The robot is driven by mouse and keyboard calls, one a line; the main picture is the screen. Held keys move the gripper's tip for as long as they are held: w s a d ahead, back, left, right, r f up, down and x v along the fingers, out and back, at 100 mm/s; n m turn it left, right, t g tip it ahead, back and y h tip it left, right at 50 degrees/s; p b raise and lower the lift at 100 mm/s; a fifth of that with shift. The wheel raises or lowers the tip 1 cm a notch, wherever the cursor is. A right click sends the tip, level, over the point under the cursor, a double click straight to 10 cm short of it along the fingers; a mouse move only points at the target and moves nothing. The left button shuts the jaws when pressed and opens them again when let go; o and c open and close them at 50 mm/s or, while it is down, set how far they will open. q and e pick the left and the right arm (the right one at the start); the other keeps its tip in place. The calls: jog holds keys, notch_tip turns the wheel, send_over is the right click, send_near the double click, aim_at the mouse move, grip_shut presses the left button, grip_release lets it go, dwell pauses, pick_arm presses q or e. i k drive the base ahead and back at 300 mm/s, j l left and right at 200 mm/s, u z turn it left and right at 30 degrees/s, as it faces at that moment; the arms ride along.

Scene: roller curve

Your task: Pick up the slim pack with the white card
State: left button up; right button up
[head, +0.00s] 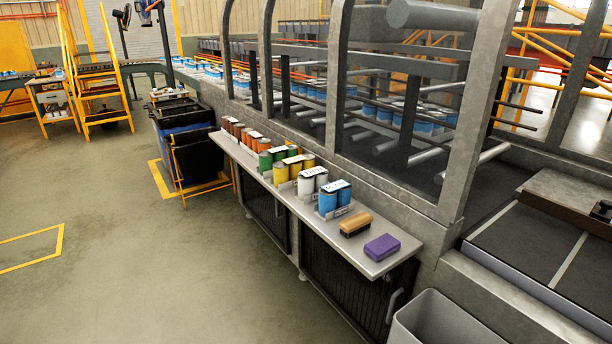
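Several packs of coloured cans stand upright in a row on a narrow grey shelf (295,207) along the machine's guard. Nearest is a blue pack (335,199). Behind it stand a white-silver pack (312,183), a yellow pack (290,168), a green pack (271,158) and orange-brown packs (247,138). Flat cards lie across the can tops. Several look pale, but they are too small for me to tell which pack is the slim one with the white card. Neither of my grippers is in view.
A wood-topped brush (355,224) and a purple block (382,247) lie at the shelf's near end. A grey bin (440,320) stands below at the right. A dark cart (190,145) stands beyond the shelf's far end. Floor left of the shelf is open.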

aim_at(309, 181)
jog(key=i+j+z, duration=0.1)
jog(key=i+j, duration=0.8)
jog(key=i, duration=0.05)
